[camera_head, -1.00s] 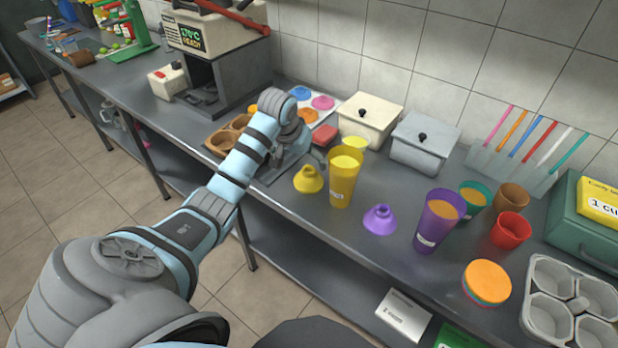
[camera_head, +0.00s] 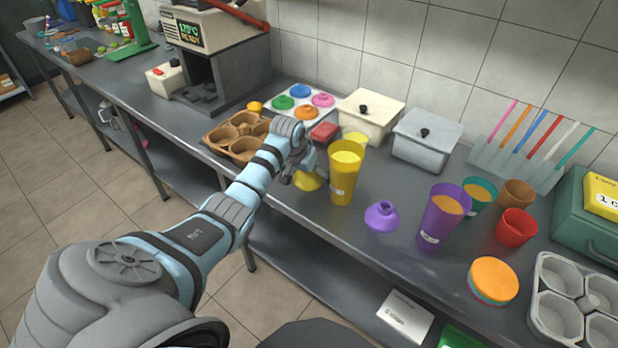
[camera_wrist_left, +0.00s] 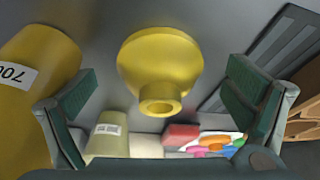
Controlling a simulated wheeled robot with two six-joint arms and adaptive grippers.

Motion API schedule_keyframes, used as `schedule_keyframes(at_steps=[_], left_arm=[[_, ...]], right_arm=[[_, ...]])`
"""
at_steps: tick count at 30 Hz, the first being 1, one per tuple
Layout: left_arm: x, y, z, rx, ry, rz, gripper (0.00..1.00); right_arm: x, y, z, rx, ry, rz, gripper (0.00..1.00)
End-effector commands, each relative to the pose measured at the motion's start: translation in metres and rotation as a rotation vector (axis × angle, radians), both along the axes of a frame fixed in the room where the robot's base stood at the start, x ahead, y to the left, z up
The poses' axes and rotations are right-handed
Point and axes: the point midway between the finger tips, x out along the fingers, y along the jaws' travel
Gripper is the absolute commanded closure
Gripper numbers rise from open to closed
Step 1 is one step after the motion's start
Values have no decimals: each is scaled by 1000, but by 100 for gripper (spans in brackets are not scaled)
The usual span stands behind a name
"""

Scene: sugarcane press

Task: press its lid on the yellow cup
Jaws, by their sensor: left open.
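The tall yellow cup (camera_head: 343,185) stands upright on the counter with pale yellow content at its top. Its yellow lid (camera_head: 308,182), a dome with a short spout, lies on the counter just left of the cup, partly hidden by my gripper. My left gripper (camera_head: 301,174) is open and empty right over the lid. In the left wrist view the lid (camera_wrist_left: 160,62) appears between and beyond the two spread fingers, not gripped. The yellow cup (camera_wrist_left: 32,65) shows there at the left, beside one finger. My right gripper is not in view.
A purple lid (camera_head: 381,217) and a purple cup (camera_head: 440,220) stand right of the yellow cup. A smaller yellow cup (camera_head: 356,137) is close behind it. A brown cup tray (camera_head: 240,137) is at the left. Two lidded boxes stand against the wall.

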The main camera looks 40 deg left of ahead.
Motion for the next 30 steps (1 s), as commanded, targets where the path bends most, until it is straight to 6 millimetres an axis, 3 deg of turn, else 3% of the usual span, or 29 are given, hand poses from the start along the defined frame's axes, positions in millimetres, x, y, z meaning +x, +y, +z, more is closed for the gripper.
schedule_keyframes(at_steps=[3,13,20,30], left_arm=[[4,1,-10,1,-1,-1,4],[4,1,-10,1,-1,-1,4],[4,1,-10,1,-1,-1,34],[4,1,-9,1,-1,-1,34]], right_arm=[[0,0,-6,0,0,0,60],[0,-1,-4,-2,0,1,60],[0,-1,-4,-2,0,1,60],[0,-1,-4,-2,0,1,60]])
